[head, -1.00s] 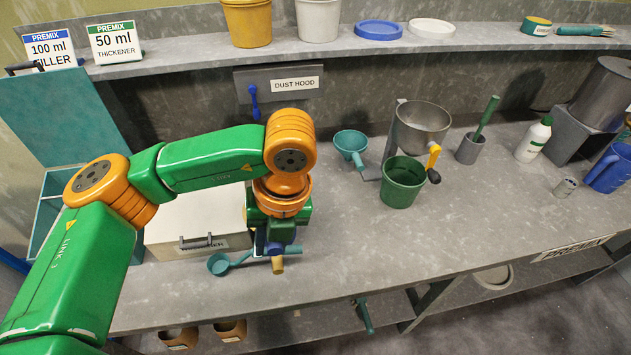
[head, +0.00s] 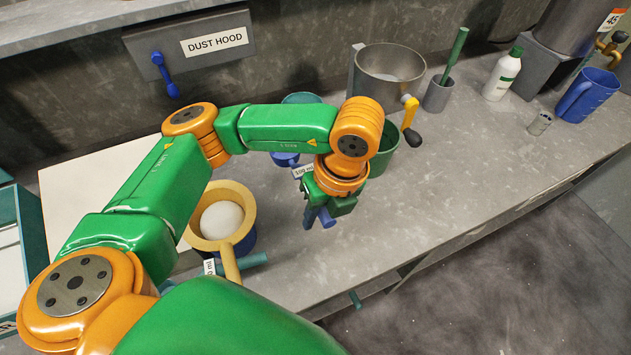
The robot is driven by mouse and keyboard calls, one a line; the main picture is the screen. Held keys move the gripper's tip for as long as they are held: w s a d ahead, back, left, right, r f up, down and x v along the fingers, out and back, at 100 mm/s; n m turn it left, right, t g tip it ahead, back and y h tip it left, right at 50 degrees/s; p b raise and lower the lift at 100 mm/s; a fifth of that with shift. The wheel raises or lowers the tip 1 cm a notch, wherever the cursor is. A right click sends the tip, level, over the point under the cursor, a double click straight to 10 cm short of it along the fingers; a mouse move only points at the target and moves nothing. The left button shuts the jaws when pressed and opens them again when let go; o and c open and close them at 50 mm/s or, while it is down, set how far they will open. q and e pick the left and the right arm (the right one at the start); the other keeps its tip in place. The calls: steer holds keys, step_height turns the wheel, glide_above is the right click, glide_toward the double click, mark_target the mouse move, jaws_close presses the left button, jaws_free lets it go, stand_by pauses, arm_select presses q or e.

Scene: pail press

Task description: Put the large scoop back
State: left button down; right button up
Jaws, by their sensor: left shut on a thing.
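My left gripper (head: 322,208) is shut on a blue scoop (head: 284,160), held by its handle, to the left of and in front of the green pail (head: 384,152). Its bowl is partly hidden by my arm, and its label seems to read 100 ml. A yellow scoop (head: 231,262) with white powder in its bowl is at the lower left, with a blue form under it. Its label is only partly readable. A teal handle (head: 250,261) shows beside it. I cannot tell by size which scoop is the large one. My right gripper is not in view.
A metal hopper (head: 388,70) with a yellow crank stands behind the pail. A grey cup (head: 437,95) with a green-handled tool, a white bottle (head: 502,75) and a blue jug (head: 588,95) stand to the right. The bench (head: 460,165) front right of the pail is clear.

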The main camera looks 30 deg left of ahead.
arm_select(q)
steer(key=w+a+f, duration=0.1)
steer(key=w+f, duration=0.1)
steer(key=w+a+f, duration=0.2)
steer(key=w+f, duration=0.1)
steer(key=w+a+f, duration=0.1)
steer(key=w+f, duration=0.1)
steer(key=shift+w+a+f, duration=0.2)
steer(key=shift+f, duration=0.05)
steer(key=shift+s+d+f, duration=0.1)
steer(key=shift+f, duration=1.4)
steer(key=c, duration=0.7)
jaws_free()
steer(key=r, duration=0.4)
steer(key=d+r, duration=0.1)
steer(key=r, duration=0.3)
steer(key=w+d+r, duration=0.1)
steer(key=r, duration=0.3)
steer(key=shift+s+f, duration=0.1)
steer(key=shift+f, duration=0.05)
